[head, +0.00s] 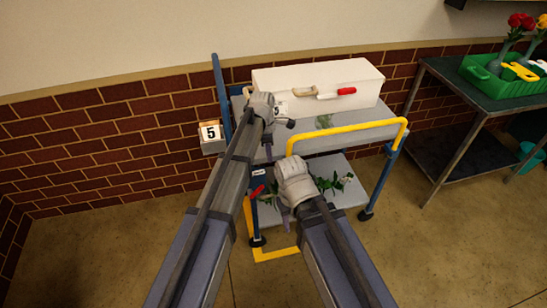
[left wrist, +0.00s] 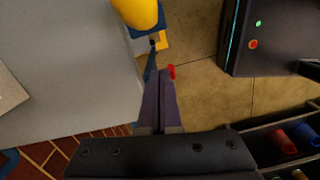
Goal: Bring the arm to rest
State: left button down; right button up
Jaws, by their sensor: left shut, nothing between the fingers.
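My left gripper (head: 268,150) hangs fingers-down near the left side of the trolley's grey top (head: 345,137). Its purple fingers (left wrist: 158,100) are together in the left wrist view, with nothing between them. The grey surface (left wrist: 60,75) lies to the left of them there. My right gripper (head: 285,213) points down in front of the lower shelf (head: 345,196). Its fingers are small and partly hidden by the wrist, so I cannot tell whether they are open.
The blue-framed trolley has a yellow handle (head: 350,131) and a white box (head: 318,82). Greenery (head: 335,183) lies on the lower shelf. A "5" sign (head: 211,132) is at left. A dark bench (head: 480,95) with a green tray (head: 500,85) stands right.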

pick_arm(q)
jog(key=shift+d+r, duration=0.15)
jog(key=shift+r, duration=0.05)
dwell(0.5)
jog(key=s+a+m+t+y, duration=0.1)
jog(key=s+a+m, duration=0.6)
jog(key=s+m, duration=0.25)
jog(key=s+a+m, duration=0.8)
jog(key=s+m, duration=0.1)
jog(key=s, duration=0.2)
jog(key=s+d+r+m+g+y+p, duration=0.1)
jog(key=s+d+r+m+p, duration=0.3)
jog(key=d+r+p, duration=0.5)
jog(key=shift+s+d, duration=0.95)
jog(key=shift+s, duration=0.1)
